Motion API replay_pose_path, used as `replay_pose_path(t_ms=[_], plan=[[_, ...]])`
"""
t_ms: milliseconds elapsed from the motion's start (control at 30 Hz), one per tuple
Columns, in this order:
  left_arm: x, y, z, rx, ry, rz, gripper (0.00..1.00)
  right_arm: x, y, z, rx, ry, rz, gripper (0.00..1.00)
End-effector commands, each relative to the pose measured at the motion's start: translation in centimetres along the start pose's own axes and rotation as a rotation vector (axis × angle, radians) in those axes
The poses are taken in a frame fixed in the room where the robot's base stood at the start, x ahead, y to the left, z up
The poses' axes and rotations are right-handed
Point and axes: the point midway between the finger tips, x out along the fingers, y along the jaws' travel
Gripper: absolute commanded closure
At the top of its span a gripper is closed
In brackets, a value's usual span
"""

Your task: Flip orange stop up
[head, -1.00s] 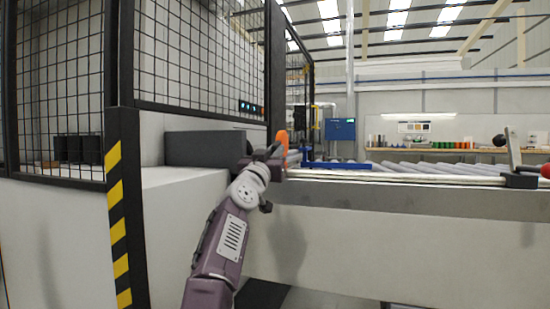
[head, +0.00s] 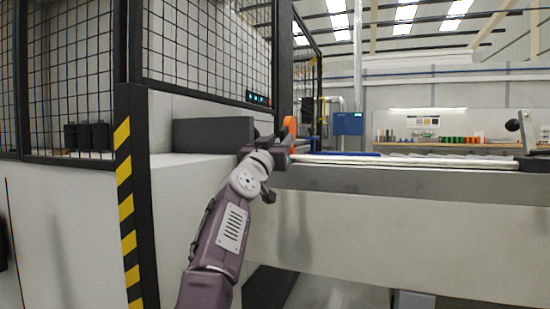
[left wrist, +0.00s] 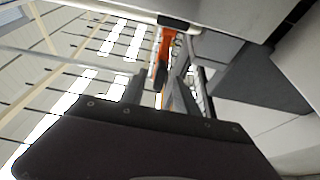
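The orange stop (head: 290,124) stands up at the left end of the conveyor, beside the grey block. Its lower part is hidden behind my left gripper (head: 274,148). In the left wrist view the orange stop (left wrist: 166,46) is a narrow orange piece just beyond the fingers, under a pale edge. My left gripper (left wrist: 160,86) has its fingers apart, with a gap between them. It is close to the stop; I cannot tell whether it touches it. My right gripper is in neither view.
A grey block (head: 213,134) stands on the white bench left of the gripper. A mesh fence with a yellow-black striped post (head: 126,200) is at the left. The conveyor frame (head: 420,183) runs right, with a lever (head: 526,130) at its far end.

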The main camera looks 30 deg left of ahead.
Motion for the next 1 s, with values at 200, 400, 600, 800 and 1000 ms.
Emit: replay_pose_path(t_ms=[200,400,600,800,1000], plan=[[-4.3,0.0,0.2,-0.002,0.000,0.001,0.64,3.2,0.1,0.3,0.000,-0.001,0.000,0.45],[-5.6,0.1,0.0,-0.002,0.000,0.002,0.64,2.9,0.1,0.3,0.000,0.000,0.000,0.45],[-6.0,0.0,0.1,0.001,0.000,-0.001,0.64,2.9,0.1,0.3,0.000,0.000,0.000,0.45],[-6.0,0.0,0.1,0.001,0.000,0.000,0.64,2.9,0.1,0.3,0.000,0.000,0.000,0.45],[-6.0,0.0,0.1,0.000,0.000,0.000,0.64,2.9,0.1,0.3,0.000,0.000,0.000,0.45]])
